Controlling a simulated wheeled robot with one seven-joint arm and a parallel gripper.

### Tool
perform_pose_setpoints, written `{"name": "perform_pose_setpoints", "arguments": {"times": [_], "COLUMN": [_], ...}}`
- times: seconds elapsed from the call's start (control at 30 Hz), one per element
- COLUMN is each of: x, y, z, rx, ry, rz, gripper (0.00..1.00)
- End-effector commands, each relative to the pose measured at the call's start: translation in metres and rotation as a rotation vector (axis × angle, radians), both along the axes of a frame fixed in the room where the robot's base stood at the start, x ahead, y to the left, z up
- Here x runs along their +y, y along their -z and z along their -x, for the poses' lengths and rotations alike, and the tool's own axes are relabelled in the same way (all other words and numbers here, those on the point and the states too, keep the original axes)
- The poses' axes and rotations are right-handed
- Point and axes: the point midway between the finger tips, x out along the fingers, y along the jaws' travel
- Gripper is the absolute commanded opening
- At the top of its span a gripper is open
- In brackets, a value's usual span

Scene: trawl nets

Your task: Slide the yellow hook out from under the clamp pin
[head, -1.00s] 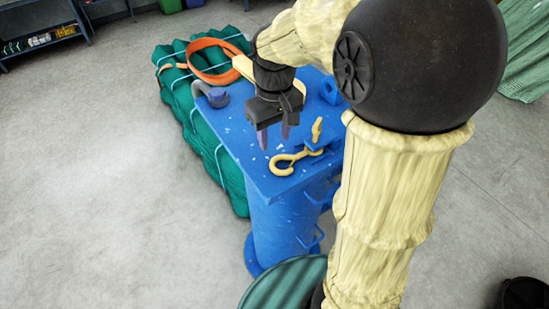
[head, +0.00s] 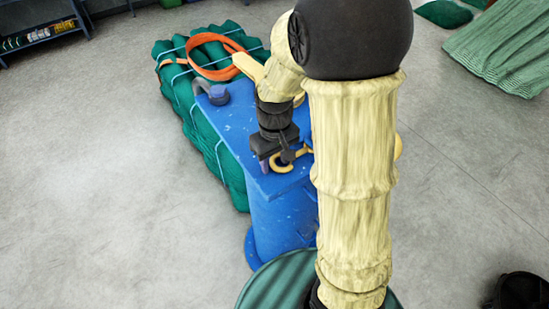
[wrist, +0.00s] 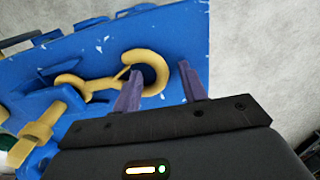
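The yellow hook (wrist: 148,54) lies on the blue table top. In the wrist view its large curve is to the right and its narrower part runs left towards the clamp. The yellow clamp pin (wrist: 43,124) is at lower left in the wrist view, beside a blue block; its contact with the hook is unclear. My gripper (wrist: 161,80) is open, its purple fingers either side of the curve's right part. Touching cannot be told. In the head view my gripper (head: 272,163) is over the hook (head: 277,168), and my arm hides the clamp.
The blue table (head: 232,125) has a grey-blue shackle (head: 217,94) at its far left corner. A bundled green net (head: 205,135) with an orange strap (head: 215,73) lies behind and left. Open grey floor surrounds them.

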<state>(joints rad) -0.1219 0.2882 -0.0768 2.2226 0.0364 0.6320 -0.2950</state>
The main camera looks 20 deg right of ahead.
Motion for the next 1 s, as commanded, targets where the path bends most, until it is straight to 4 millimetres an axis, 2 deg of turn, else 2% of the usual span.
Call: {"name": "perform_pose_setpoints", "arguments": {"times": [0.03, 0.2, 0.57, 1.0], "x": [0.0, 0.0, 0.002, 0.029], "y": [0.0, 0.0, -0.001, -0.001], "z": [0.0, 0.0, 0.0, 0.005], "rx": [0.0, 0.0, -0.001, -0.002], "ry": [0.0, 0.0, -0.001, 0.011], "rz": [0.0, 0.0, 0.0, -0.001], "gripper": [0.33, 0.0, 0.0, 0.0]}}
